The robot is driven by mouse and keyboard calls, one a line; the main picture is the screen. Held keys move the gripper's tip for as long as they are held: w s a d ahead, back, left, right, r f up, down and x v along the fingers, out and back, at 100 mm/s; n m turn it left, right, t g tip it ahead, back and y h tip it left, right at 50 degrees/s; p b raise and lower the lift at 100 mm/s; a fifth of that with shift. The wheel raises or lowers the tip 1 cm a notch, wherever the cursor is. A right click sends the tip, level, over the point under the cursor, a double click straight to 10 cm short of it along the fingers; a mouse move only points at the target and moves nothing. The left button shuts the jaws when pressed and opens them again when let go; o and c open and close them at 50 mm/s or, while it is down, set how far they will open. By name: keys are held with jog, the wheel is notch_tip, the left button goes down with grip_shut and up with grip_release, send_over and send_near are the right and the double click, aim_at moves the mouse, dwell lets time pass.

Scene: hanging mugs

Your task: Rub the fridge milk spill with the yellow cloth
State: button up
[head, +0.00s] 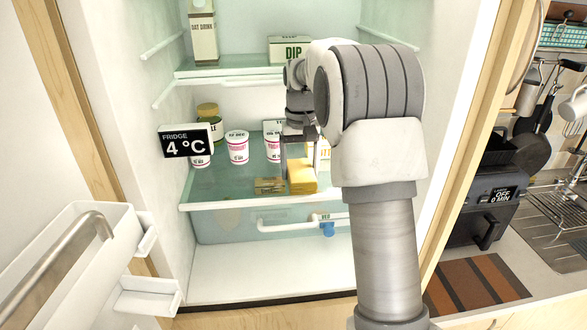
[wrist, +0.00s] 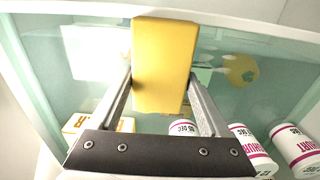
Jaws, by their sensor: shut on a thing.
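The yellow cloth (head: 302,179) is a thick folded block near the front of the fridge's middle glass shelf (head: 225,198). My gripper (head: 300,160) is shut on it from above, with one finger on each side. In the wrist view the cloth (wrist: 164,60) sits between the fingers and reaches towards the shelf's front edge. I cannot tell whether its underside touches the glass. A bright white patch (wrist: 90,54) shows left of the cloth in the wrist view; I cannot tell whether it is the milk spill or something under the glass. No spill is clear in the head view.
Yogurt tubs (head: 237,147) and a jar (head: 208,115) stand left of my gripper; a yellow-and-white box (wrist: 85,124) is close behind it. An upper shelf (head: 230,72) holds a carton (head: 203,32) and a dip box (head: 289,49). My arm hides the right part.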

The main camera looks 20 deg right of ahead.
jog(key=shift+s+d+f, duration=0.1)
jog(key=shift+s+d, duration=0.1)
jog(key=shift+d, duration=0.7)
jog(key=shift+r, duration=0.8)
jog(key=shift+r, duration=1.5)
jog(key=shift+r, duration=0.1)
jog(key=shift+r, duration=1.9)
